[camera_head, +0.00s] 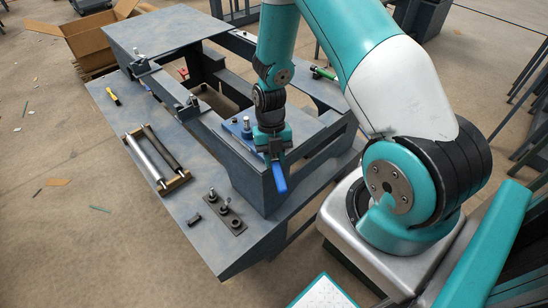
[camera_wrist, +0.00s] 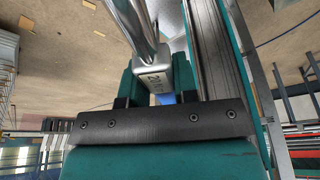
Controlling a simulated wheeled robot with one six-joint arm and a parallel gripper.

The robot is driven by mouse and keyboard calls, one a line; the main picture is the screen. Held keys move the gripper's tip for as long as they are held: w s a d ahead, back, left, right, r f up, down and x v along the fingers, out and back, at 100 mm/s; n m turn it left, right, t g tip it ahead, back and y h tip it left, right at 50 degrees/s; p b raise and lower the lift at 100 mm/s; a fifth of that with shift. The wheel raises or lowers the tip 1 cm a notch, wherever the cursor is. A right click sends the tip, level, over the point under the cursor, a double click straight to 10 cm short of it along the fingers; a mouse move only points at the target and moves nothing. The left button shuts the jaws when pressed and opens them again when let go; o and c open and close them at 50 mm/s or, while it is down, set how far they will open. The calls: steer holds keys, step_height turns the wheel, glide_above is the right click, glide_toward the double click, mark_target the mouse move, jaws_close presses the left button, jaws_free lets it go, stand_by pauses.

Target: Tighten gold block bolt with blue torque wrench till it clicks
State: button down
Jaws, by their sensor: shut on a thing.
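The torque wrench's blue handle (camera_head: 279,178) hangs down below my gripper (camera_head: 274,147) in the head view, at the front of the raised frame. My gripper is shut on the wrench. In the wrist view its silver body (camera_wrist: 154,72), with printed marks, sits between the teal fingers (camera_wrist: 156,85), and a bit of blue shows behind it. The wrench's head end is cut off at the top there. I cannot make out a gold block or its bolt. A blue block (camera_head: 232,129) with an upright silver pin or bolt (camera_head: 246,123) lies just left of my gripper.
The grey workbench (camera_head: 200,235) carries a tan rack (camera_head: 176,183) with two rods, a dark plate (camera_head: 238,228) with small upright parts, and a yellow-black tool (camera_head: 113,97). A green-handled tool (camera_head: 322,73) lies on the far frame. A cardboard box (camera_head: 95,40) stands behind.

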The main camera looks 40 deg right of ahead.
steer(key=shift+f+b, duration=0.9)
steer(key=shift+f, duration=0.3)
steer(key=w+a+m+t+y+b, duration=0.1)
steer(key=w+a+m+t, duration=0.2)
steer(key=w+m, duration=0.5)
steer(key=a+m, duration=0.1)
steer(key=m, duration=0.3)
steer(key=shift+w+a+y+b, duration=0.3)
steer(key=shift+w+a+b, duration=0.05)
steer(key=shift+a+b, duration=0.05)
stand_by(2.3)
steer(key=shift+a+r, duration=0.1)
steer(key=shift+r, duration=0.65)
stand_by(0.8)
steer(key=shift+r+p, duration=0.4)
steer(key=shift+p, duration=0.1)
